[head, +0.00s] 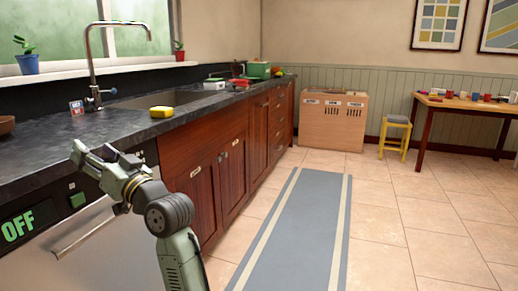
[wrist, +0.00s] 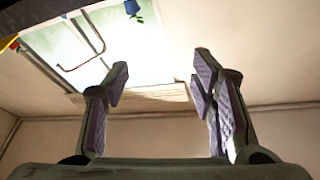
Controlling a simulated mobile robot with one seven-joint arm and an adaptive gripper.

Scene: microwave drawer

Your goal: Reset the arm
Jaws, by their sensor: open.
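My gripper (head: 88,158) is at the left of the head view, raised in front of the counter edge and above the front of the appliance with the "OFF" display. Its fingers point left and upward. In the wrist view my gripper (wrist: 160,90) shows two purple-padded fingers spread wide apart with nothing between them. The wrist view looks up toward the window (wrist: 95,65), the wall and the ceiling. My arm comes up from the bottom of the head view and bends at the wrist.
The dark counter (head: 120,128) carries a yellow sponge-like item (head: 161,112) near the sink faucet (head: 90,60). The "OFF" appliance (head: 75,235) is close below my gripper. A blue-grey rug (head: 297,235) lies on clear floor. A table (head: 465,103) and yellow stool (head: 396,122) stand far right.

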